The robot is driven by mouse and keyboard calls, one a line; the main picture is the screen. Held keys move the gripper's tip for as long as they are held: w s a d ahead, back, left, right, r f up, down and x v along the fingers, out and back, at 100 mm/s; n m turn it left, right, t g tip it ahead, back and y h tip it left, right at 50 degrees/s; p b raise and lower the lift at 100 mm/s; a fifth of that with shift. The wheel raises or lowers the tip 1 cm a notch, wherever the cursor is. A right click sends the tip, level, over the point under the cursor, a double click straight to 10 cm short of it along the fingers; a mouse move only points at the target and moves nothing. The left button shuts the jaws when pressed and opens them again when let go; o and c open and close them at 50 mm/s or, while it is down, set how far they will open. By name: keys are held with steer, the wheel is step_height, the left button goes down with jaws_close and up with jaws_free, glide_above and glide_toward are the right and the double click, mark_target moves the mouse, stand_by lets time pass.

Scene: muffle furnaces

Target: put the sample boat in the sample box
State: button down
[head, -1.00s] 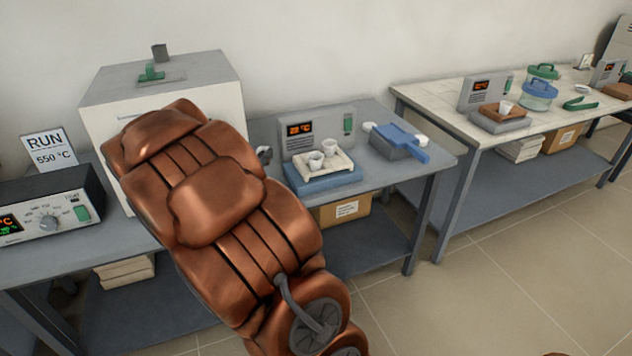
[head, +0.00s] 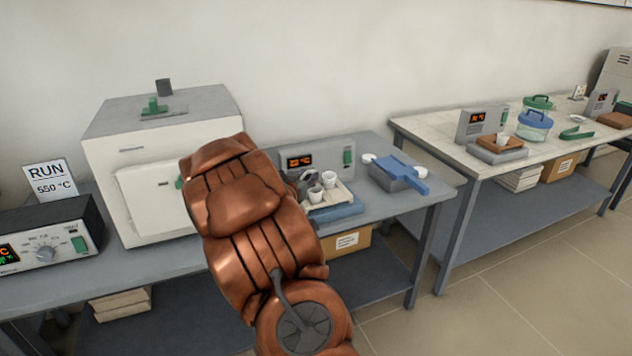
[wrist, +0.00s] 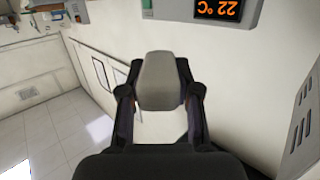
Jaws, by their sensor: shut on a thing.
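My gripper (wrist: 163,95) is shut on a light grey, tapered block-like thing between its dark fingers in the wrist view, which I take to be the sample boat (wrist: 162,82). In the head view my copper-coloured arm reaches over the bench, and the gripper's grey end (head: 304,184) shows beside two small white cups (head: 315,194) on a pale tray (head: 341,196). The held thing cannot be made out there. A grey box with a blue flat, handled piece over it (head: 397,176) stands right of the tray. I cannot tell whether it is the sample box.
A white furnace (head: 110,160) stands at the left, beside a controller (head: 45,235) and a RUN sign (head: 50,180). A grey unit with an orange display (head: 325,160) is behind the tray; its inverted display (wrist: 218,8) tops the wrist view. A second bench (head: 440,145) stands at the right.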

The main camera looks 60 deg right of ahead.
steer(key=shift+d+f+p, duration=0.3)
steer(key=shift+d+f, duration=0.7)
steer(key=shift+d, duration=0.25)
steer(key=shift+d+f+p, duration=0.25)
steer(key=shift+d+f, duration=0.7)
steer(key=shift+d, duration=0.3)
steer(key=shift+f, duration=0.15)
steer(key=shift+f, duration=0.3)
steer(key=shift+f+b, duration=0.25)
steer(key=shift+b, duration=0.05)
steer(key=c, duration=0.8)
jaws_free()
